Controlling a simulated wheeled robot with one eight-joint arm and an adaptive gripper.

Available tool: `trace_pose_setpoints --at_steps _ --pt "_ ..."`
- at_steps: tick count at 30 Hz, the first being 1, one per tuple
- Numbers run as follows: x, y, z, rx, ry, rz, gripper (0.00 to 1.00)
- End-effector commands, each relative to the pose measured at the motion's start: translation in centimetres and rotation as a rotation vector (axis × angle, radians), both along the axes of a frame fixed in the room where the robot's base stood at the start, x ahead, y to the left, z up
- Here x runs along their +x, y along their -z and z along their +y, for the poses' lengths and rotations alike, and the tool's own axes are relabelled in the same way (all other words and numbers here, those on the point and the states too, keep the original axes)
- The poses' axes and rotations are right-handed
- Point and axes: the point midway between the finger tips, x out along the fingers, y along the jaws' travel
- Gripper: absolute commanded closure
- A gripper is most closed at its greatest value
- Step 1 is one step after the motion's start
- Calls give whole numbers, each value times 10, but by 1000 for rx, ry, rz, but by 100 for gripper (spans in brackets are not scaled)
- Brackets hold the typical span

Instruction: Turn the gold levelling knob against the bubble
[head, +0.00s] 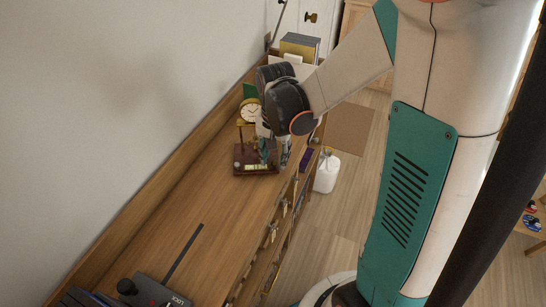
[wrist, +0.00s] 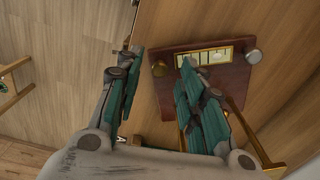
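A red-brown wooden base (wrist: 205,90) stands on the shelf top, with a gold-framed bubble level (wrist: 207,57) along one edge; it also shows in the head view (head: 243,172). The bubble's position is too small to read. A paler round knob (wrist: 253,56) sits at the other corner. Contact cannot be seen. In the head view my gripper (head: 275,155) hides that knob.
A clock (head: 250,111) stands behind the base, and gold posts rise from the base close to my right finger. A purple box (head: 306,159) and white container (head: 325,175) are at right. The shelf top (head: 205,205) in front is mostly clear.

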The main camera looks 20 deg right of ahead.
Motion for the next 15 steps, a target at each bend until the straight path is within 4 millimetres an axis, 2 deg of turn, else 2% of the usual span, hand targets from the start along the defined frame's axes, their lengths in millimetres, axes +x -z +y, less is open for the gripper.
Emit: trace_pose_setpoints --at_steps 4,12,13,15 --pt "0 9 0 0 0 0 64" --pt "0 9 0 0 0 0 64" --pt "0 9 0 0 0 0 67" --pt "0 9 0 0 0 0 82"
